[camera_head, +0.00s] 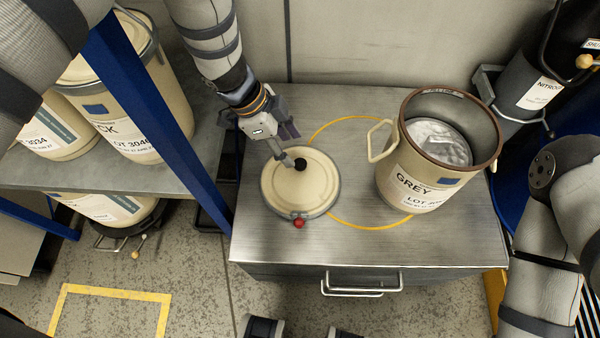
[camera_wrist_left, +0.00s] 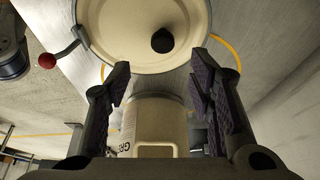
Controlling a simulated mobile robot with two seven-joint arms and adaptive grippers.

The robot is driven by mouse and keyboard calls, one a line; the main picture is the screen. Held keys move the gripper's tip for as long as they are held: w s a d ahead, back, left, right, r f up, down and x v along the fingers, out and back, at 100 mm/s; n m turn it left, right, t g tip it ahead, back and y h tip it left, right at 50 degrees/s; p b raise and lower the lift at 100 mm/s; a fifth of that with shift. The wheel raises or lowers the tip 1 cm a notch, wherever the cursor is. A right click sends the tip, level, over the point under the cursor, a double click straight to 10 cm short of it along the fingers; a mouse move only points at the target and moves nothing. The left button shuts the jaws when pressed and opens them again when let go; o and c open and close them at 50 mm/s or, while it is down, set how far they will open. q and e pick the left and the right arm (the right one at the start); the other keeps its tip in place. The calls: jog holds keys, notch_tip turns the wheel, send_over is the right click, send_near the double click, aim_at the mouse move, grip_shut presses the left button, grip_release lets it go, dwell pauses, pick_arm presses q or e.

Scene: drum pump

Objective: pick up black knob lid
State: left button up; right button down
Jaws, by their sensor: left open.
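The cream round lid (camera_head: 290,190) with a dark grey rim lies flat on the metal bench top. Its black knob (camera_head: 301,164) stands at the middle, and a red ball (camera_head: 299,223) sits on the rim's front. My left gripper (camera_head: 289,146) is open just behind and above the knob, and one fingertip appears close to it. In the left wrist view, the lid (camera_wrist_left: 120,50) and knob (camera_wrist_left: 162,41) lie beyond the two spread fingers (camera_wrist_left: 160,92), with nothing between the pads. Whether a finger touches the knob cannot be told. My right gripper is not in view.
An open cream bucket (camera_head: 415,187) labelled GREY, holding a silvery liner, stands right of the lid. A yellow circle (camera_head: 352,222) marks the bench (camera_head: 330,250). A blue post (camera_head: 150,110) and shelf with cream drums stand left. A dark nitrogen cylinder (camera_head: 520,90) is at right.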

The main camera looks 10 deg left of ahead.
aim_at(300, 163)
pick_arm(q)
jog(key=b+x, duration=0.1)
jog(key=x, duration=0.6)
jog(key=shift+w+a+f, duration=0.15)
jog(key=shift+f, duration=0.1)
grip_shut()
